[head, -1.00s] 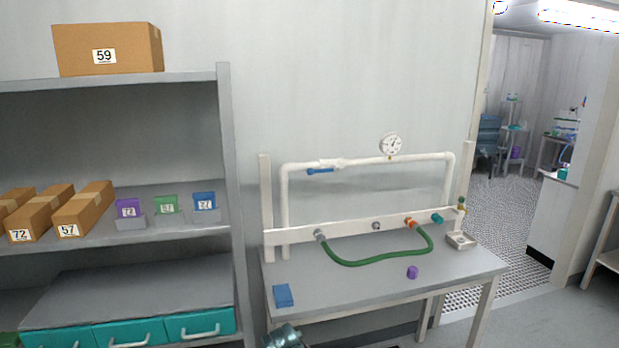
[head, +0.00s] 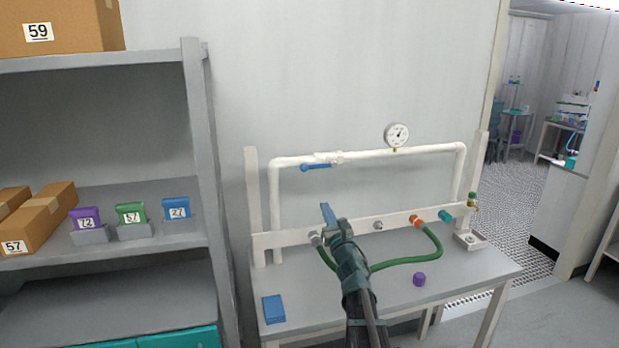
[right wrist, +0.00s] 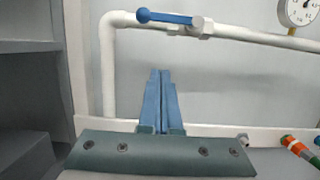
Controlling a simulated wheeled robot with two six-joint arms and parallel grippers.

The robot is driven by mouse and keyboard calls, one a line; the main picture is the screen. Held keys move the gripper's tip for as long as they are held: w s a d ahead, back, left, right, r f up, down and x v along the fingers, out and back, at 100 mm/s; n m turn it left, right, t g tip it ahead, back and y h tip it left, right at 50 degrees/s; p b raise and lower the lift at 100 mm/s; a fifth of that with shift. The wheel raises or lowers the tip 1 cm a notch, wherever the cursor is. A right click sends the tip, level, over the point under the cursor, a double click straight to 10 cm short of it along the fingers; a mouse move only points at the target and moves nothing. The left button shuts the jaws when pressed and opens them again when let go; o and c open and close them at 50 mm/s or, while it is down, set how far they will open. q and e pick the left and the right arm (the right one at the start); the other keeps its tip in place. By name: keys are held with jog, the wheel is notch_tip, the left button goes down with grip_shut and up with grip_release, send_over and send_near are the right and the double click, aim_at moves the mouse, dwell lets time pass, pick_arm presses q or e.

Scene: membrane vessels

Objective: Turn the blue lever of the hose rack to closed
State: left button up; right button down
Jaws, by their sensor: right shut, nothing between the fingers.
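The blue lever (head: 316,167) sits on the white pipe of the hose rack (head: 430,150). It lies along the pipe, pointing left from its valve. In the right wrist view the blue lever (right wrist: 165,17) shows a round knob at its left end, near the top. My right gripper (head: 326,208) is raised in front of the rack, below the lever and apart from it. Its blue fingers (right wrist: 160,75) are shut and empty, pointing up toward the pipe. My left gripper is not in view.
A green hose (head: 405,261) hangs between fittings on the rack's lower rail. A gauge (head: 397,134) tops the pipe. A grey shelf (head: 200,200) stands at left.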

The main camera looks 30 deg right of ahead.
aim_at(319, 166)
jog(key=shift+w+r, duration=0.1)
jog(key=w+d+r+p, duration=0.2)
jog(key=w+r+p, duration=0.4)
jog(key=w, duration=0.3)
jog(key=shift+r, duration=0.15)
jog(key=shift+w+d, duration=0.1)
jog(key=shift+d, duration=0.05)
